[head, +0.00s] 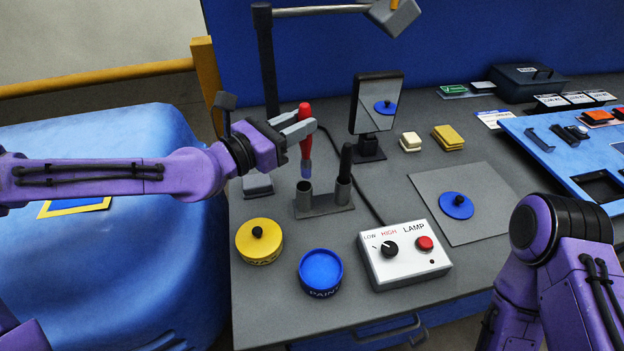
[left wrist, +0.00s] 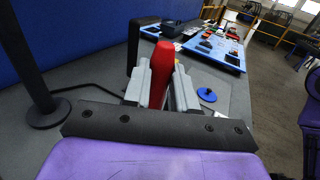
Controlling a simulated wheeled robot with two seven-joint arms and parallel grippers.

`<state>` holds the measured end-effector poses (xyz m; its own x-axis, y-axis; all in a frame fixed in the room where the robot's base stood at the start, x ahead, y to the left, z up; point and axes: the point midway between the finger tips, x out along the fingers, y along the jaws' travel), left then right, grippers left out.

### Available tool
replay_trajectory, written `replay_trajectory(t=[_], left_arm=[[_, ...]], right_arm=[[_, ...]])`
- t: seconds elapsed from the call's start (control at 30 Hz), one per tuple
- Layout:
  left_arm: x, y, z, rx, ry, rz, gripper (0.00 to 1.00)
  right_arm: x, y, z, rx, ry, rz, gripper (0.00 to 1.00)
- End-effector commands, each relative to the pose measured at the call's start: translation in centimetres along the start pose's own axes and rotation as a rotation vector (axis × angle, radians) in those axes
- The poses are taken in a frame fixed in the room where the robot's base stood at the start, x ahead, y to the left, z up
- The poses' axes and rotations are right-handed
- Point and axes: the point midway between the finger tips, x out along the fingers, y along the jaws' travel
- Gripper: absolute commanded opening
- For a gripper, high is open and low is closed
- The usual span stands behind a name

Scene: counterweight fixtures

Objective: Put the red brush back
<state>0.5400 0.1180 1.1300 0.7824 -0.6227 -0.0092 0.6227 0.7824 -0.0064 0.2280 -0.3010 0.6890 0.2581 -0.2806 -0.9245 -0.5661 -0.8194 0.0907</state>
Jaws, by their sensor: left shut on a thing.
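The red brush (head: 305,130) is upright in my left gripper (head: 298,127), with its bristle end pointing down. The gripper is shut on its red handle, which also shows in the left wrist view (left wrist: 162,75). The brush hangs above a grey holder (head: 322,208) with two tubes. Its tip appears just above the left tube (head: 304,188), which looks empty; I cannot tell whether they line up in depth. The right tube holds a dark-handled tool (head: 346,160). My right arm shows at the right edge of the head view, but its gripper is not in view.
A yellow lidded tin (head: 259,243), an open blue paint pot (head: 321,271) and a lamp control box (head: 403,255) stand in front of the holder. A mirror (head: 376,104) stands behind it. A blue lid (head: 456,206) lies on a grey mat (head: 490,180).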

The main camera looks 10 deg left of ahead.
Motion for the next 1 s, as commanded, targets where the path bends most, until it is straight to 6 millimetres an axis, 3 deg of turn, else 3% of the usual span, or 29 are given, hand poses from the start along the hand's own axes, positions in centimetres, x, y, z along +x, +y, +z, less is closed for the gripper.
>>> replay_trajectory(t=[0.53, 0.97, 1.0], left_arm=[[0.6, 0.1, -9.7, -0.004, 0.007, -0.004, 0.00], [0.5, 0.1, -10.7, -0.003, 0.003, -0.004, 0.00], [0.5, 0.1, -10.5, -0.002, 0.003, -0.004, 0.39]], right_arm=[[0.0, 0.0, 0.1, 0.000, -0.001, 0.001, 1.00], [0.5, 0.0, 0.3, 0.000, -0.001, 0.001, 1.00], [0.3, 0.0, 0.2, 0.000, -0.001, 0.001, 1.00]])
